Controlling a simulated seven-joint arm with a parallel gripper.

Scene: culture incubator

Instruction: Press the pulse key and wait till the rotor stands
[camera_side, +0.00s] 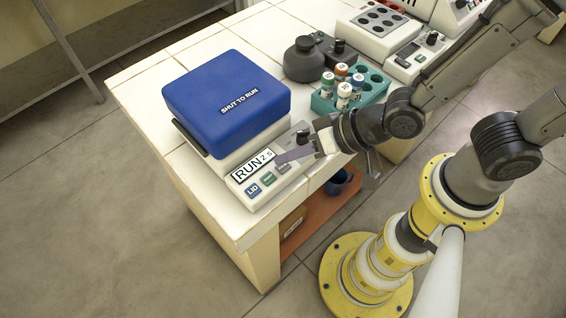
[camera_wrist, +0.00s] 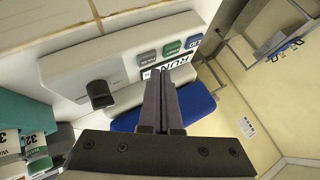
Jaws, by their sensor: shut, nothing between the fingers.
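The centrifuge (camera_side: 236,148) stands on the tiled bench with its blue lid (camera_side: 215,90) shut, marked "SHUT TO RUN". Its display (camera_side: 250,168) reads "RUN 2 S". On the front panel are a blue LID key (camera_side: 253,190), a green key (camera_side: 268,178) and a grey key (camera_side: 285,168), the pulse key, which also shows in the wrist view (camera_wrist: 147,57). My gripper (camera_side: 279,160) is shut and empty, its fingertips (camera_wrist: 168,76) close to the display and the grey key. I cannot tell whether they touch the panel. The rotor is hidden under the lid.
A dark knob (camera_side: 302,138) sits at the panel's right end. A teal rack (camera_side: 371,92) with several capped tubes stands right of the centrifuge, near my wrist. A dark round device (camera_side: 304,62) and white instruments (camera_side: 378,35) stand behind. The bench's left end is clear.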

